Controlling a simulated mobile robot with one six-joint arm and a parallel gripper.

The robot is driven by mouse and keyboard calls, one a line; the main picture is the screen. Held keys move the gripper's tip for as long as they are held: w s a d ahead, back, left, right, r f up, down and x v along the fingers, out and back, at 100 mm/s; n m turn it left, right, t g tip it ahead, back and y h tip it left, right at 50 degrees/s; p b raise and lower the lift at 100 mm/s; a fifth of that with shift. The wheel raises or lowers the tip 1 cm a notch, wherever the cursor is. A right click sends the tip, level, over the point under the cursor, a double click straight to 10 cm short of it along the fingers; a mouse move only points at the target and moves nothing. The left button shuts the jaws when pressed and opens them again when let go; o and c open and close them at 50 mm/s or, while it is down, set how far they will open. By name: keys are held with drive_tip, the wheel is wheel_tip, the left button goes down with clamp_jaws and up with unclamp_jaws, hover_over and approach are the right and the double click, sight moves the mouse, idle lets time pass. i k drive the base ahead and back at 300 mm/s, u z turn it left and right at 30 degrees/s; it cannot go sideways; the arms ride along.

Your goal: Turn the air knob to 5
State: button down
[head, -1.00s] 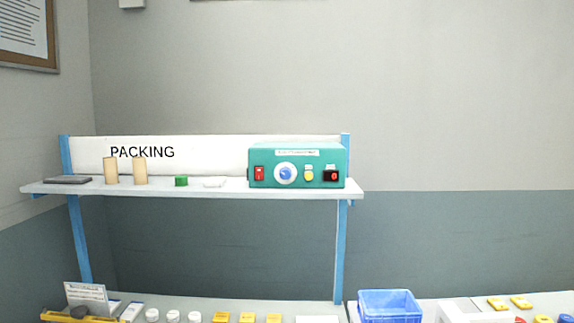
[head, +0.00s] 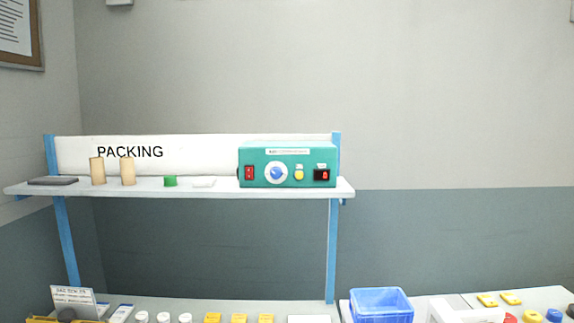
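A teal control box (head: 288,151) stands at the right end of the raised shelf (head: 120,189) in the head view. On its front is a round blue knob (head: 277,173) on a white dial. A red switch (head: 249,173) is left of the knob. A yellow button (head: 299,175) and a small dark display with a red digit (head: 322,175) are right of it. The digit and the dial marks are too small to read surely. My gripper is not in view.
On the shelf left of the box are a white flat item (head: 204,183), a green cylinder (head: 170,181), two tan cylinders (head: 127,171) and a dark flat slab (head: 53,181). The bench below holds a blue crate (head: 381,306), yellow packets (head: 239,318) and white round items (head: 164,317).

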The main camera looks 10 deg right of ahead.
sight(275, 171)
drive_tip(key=u, duration=0.1)
drive_tip(key=k, duration=0.55)
drive_tip(key=u, duration=0.55)
drive_tip(key=k, duration=0.8)
drive_tip(key=u, duration=0.5)
drive_tip(key=i, duration=0.95)
drive_tip(key=u, duration=0.3)
